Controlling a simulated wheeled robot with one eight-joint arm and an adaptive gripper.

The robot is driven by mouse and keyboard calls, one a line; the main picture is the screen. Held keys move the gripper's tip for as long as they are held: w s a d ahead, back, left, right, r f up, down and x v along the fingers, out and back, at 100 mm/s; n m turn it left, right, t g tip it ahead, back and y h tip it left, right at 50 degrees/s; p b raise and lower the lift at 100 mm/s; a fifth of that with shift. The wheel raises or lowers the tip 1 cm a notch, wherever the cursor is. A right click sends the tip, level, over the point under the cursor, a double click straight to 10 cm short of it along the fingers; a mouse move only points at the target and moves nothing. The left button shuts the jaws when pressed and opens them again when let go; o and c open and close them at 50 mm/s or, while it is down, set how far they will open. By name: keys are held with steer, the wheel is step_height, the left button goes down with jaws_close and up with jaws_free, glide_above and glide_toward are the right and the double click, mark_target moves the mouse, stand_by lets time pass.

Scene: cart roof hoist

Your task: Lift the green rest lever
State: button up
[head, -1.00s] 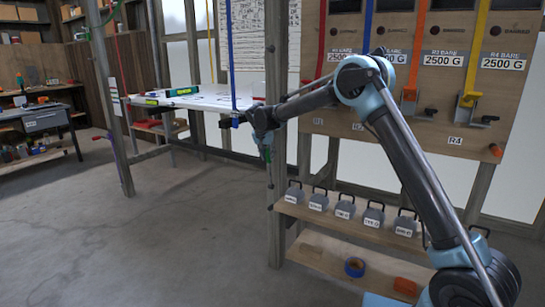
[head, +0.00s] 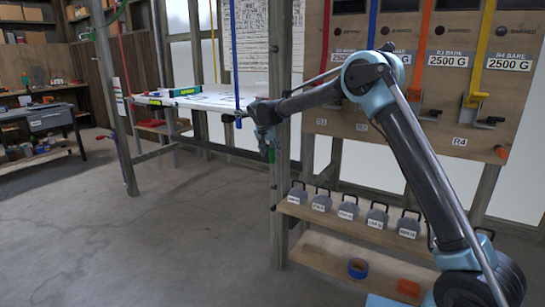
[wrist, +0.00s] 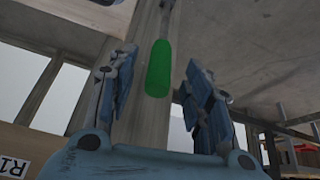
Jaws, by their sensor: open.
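The green lever handle (wrist: 158,68) hangs upright in the middle of the wrist view, in front of a wooden post (wrist: 140,80). My gripper (wrist: 161,84) is open, with one finger on each side of the green handle in that view. Gaps show between the handle and both fingers, so I see no grip. How far the handle lies in depth between the fingers I cannot tell. In the head view my gripper (head: 266,143) points down beside the post, and a small green bit (head: 271,155) shows at its tips.
A wooden board with labelled straps (head: 455,100) stands at right. Below it, a shelf (head: 330,219) holds several grey weights, with blue tape (head: 358,268) underneath. A blue strap (head: 236,60) hangs left of the post, before a white panel (head: 205,97). The floor at left is clear.

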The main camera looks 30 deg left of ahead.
steer(key=v, duration=0.9)
steer(key=shift+c, duration=0.2)
